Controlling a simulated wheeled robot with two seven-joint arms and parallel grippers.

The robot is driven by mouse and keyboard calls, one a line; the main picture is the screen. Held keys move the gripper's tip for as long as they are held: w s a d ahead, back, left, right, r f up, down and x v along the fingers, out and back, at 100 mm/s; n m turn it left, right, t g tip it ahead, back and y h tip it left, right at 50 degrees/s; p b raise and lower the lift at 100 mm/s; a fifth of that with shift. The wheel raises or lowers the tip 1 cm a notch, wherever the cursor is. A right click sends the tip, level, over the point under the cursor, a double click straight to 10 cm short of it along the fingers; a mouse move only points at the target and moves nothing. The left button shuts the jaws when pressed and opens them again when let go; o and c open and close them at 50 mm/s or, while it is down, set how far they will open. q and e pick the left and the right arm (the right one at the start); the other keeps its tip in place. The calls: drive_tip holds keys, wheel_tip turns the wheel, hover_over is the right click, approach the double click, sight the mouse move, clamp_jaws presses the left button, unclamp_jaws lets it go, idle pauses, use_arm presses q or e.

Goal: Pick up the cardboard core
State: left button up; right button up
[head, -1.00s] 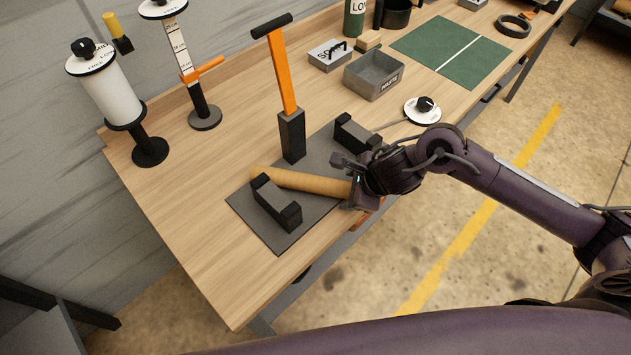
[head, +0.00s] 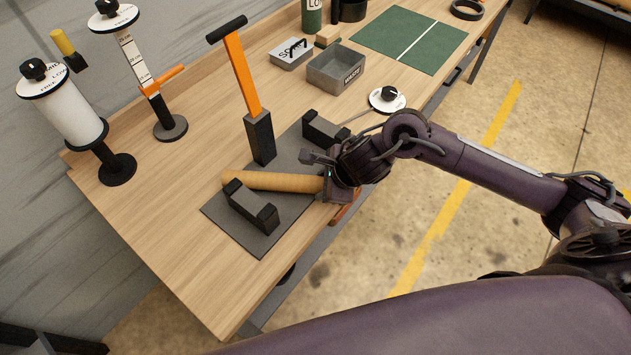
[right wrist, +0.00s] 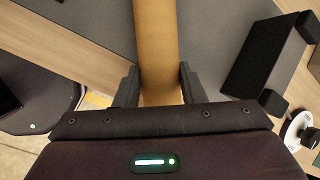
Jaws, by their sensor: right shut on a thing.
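The cardboard core (head: 270,181) is a tan tube above the dark grey mat (head: 255,237), between two black cradle blocks, the near one (head: 250,205) and the far one (head: 325,129). My right gripper (head: 325,181) is shut on the core's right end. In the right wrist view the core (right wrist: 156,45) runs between the two fingers of my right gripper (right wrist: 160,85), one on each side. Whether the core touches the mat or a block cannot be told. My left gripper is not in view.
An orange-handled tool (head: 244,80) stands upright in a dark block just behind the core. A grey bin (head: 335,70), a white disc with a black knob (head: 387,97) and a green mat (head: 400,35) lie further back. A white roll on a stand (head: 70,112) is at left. The front-left tabletop is clear.

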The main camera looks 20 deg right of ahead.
wheel_tip(320, 180, up, 20)
drive_tip(key=p, duration=0.4)
drive_tip(key=shift+f, duration=0.2)
